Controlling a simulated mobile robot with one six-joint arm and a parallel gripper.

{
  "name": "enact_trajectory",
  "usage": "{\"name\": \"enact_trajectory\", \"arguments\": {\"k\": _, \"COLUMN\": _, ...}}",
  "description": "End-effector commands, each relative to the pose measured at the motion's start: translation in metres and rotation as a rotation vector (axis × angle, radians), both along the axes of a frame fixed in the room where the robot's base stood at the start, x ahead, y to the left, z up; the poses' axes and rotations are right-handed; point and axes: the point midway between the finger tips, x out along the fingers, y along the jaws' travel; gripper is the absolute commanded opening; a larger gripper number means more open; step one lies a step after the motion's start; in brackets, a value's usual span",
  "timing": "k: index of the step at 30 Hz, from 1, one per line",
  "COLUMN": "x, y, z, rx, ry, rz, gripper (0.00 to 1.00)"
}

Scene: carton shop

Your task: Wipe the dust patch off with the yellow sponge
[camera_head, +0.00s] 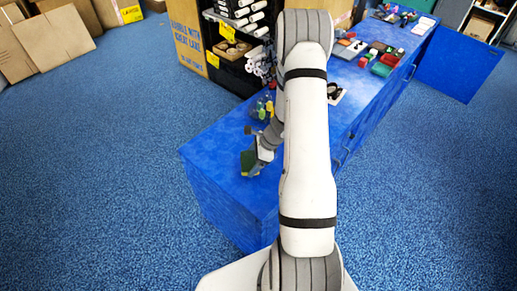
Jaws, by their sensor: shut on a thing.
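My gripper (257,157) reaches down over the near left end of the blue counter (215,152). It is shut on a small dark green block with a yellowish edge, which I take to be the sponge (249,164). The sponge is low, at or just above the counter top; I cannot tell whether it touches. I cannot make out a dust patch; my arm hides much of the counter's middle.
Several small green and yellow items (262,108) stand on the counter behind my gripper. Red, green and grey items (380,58) lie farther back right. A dark shelf (232,58) and a large carton (186,42) stand behind. The blue floor at left is clear.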

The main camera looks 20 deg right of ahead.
Motion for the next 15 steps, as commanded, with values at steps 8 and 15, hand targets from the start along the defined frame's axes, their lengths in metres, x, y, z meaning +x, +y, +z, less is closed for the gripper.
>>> {"name": "enact_trajectory", "arguments": {"k": 8, "x": -0.002, "y": -0.005, "z": 0.028, "rx": 0.001, "ry": 0.003, "rz": -0.011, "gripper": 0.64}}
{"name": "enact_trajectory", "arguments": {"k": 15, "x": -0.002, "y": -0.005, "z": 0.050, "rx": 0.001, "ry": 0.002, "rz": -0.012, "gripper": 0.64}}
